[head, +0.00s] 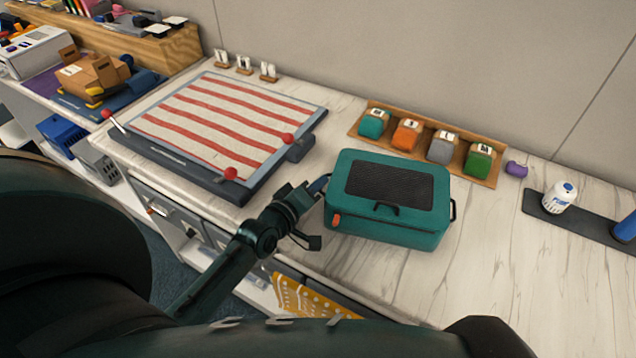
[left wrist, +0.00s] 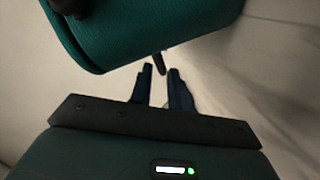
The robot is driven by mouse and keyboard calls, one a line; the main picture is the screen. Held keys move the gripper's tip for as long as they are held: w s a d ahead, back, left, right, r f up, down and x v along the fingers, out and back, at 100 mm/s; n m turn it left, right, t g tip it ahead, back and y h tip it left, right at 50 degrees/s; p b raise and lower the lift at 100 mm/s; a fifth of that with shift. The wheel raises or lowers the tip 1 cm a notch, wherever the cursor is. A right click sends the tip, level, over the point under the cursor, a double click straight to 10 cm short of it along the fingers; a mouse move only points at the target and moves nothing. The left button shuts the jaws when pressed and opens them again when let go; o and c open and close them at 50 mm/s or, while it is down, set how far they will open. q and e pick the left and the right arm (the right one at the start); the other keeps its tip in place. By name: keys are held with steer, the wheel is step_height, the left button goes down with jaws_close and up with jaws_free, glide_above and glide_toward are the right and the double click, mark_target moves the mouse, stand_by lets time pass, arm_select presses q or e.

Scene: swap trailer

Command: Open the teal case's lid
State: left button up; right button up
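The teal case (head: 385,228) stands upright on the marble-look worktop, with its lid (head: 432,190) down. The lid has a dark mesh panel on top, and a small black handle sits at its front edge. An orange tab (head: 336,220) shows low on the front left. My left gripper (head: 322,184) is at the case's left side. In the left wrist view its fingers (left wrist: 161,72) are a little apart, with a small dark tab (left wrist: 159,62) of the teal case (left wrist: 120,45) at or between the tips. I see no clear contact. My right gripper is not in view.
A striped press board (head: 220,125) with red knobs lies left of the case. Behind it stands a wooden tray (head: 490,184) of coloured blocks. A purple piece (head: 516,169) and a dark mat (head: 590,226) with a white bottle (head: 560,197) are right. The worktop front right is clear.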

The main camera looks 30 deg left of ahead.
arm_select(q)
steer(key=shift+w+d+f, duration=0.1)
steer(key=shift+w, duration=0.5)
steer(key=shift+c, duration=0.6)
jaws_close()
stand_by(0.5)
